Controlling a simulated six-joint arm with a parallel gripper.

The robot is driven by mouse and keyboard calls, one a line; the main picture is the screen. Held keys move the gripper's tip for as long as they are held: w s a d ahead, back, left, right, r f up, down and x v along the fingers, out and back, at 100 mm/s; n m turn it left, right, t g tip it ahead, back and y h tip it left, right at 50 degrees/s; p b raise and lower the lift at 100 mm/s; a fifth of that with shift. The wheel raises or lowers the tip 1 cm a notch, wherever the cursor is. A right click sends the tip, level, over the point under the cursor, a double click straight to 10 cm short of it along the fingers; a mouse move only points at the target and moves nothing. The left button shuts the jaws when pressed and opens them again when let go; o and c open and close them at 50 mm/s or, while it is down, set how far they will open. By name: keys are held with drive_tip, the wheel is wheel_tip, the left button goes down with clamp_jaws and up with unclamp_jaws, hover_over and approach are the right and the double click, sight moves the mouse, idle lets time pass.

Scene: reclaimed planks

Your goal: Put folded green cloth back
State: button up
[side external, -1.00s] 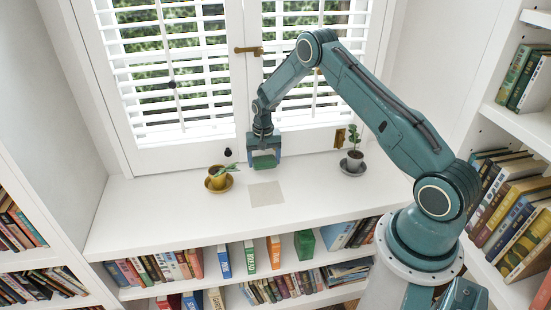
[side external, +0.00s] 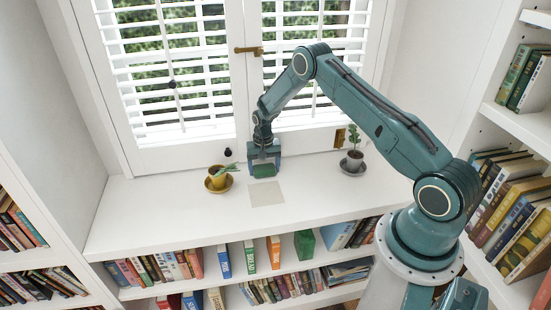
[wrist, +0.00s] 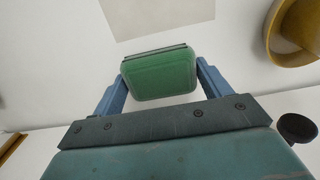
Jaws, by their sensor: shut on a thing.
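The folded green cloth (side external: 264,171) is between the fingers of my gripper (side external: 264,165), low over the white sill just behind a pale beige square (side external: 267,194). In the wrist view the green cloth (wrist: 160,73) sits between the two blue fingers of my gripper (wrist: 160,85), which are shut on it. The beige square (wrist: 157,12) shows beyond it at the top of that view. I cannot tell whether the cloth touches the sill.
A yellow pot on a saucer (side external: 217,182) stands left of my gripper. A grey potted plant (side external: 354,160) stands to the right. A small dark object (side external: 228,153) is near the window. The sill's front (side external: 180,220) is clear.

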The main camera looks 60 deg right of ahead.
sight(264, 167)
drive_tip(key=o, duration=1)
drive_tip(key=shift+f, duration=0.1)
drive_tip(key=shift+c, duration=0.2)
wheel_tip(264, 167, up, 12)
drive_tip(key=shift+r, duration=0.2)
